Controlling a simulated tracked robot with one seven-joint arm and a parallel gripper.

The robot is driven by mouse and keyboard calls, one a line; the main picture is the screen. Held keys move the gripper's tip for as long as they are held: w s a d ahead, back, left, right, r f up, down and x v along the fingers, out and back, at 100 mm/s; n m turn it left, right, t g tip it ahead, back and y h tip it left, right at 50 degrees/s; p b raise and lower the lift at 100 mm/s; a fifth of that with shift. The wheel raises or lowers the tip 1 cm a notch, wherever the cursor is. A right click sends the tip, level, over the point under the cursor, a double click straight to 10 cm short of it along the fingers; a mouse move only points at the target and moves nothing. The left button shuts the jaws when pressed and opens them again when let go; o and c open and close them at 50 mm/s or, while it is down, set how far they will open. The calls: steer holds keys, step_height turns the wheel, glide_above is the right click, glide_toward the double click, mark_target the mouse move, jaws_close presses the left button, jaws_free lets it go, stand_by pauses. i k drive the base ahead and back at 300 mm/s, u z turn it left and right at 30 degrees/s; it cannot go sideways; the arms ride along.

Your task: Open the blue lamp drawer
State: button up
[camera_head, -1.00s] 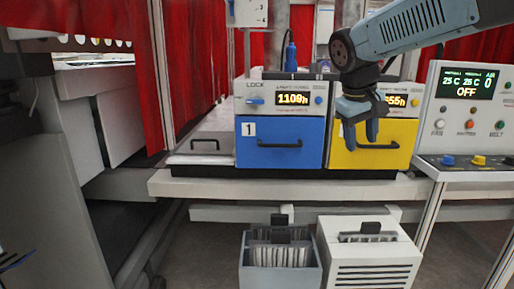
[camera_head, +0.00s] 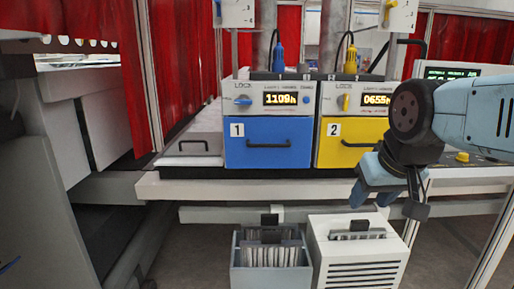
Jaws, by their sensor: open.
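The blue lamp drawer (camera_head: 266,133), marked 1, sits shut in the left half of the lamp unit. Its black bar handle (camera_head: 269,144) runs across the front. Above it is a panel with a blue LOCK knob (camera_head: 242,100) and a display reading 1109h (camera_head: 280,99). My gripper (camera_head: 382,200) is at the right, lower than the drawer and in front of the bench edge. It is open, empty and apart from the drawer, with its fingers pointing down and left.
The yellow drawer (camera_head: 345,152), marked 2, is beside the blue one, partly behind my arm. A grey bin (camera_head: 236,262) and a white vented box (camera_head: 360,258) stand below the bench (camera_head: 220,189). The space before the blue drawer is clear.

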mark_target(252, 142)
steer(key=u, duration=1.2)
steer(key=k, duration=0.85)
steer(key=z, duration=0.6)
steer(key=i, duration=1.05)
steer(key=z, duration=0.05)
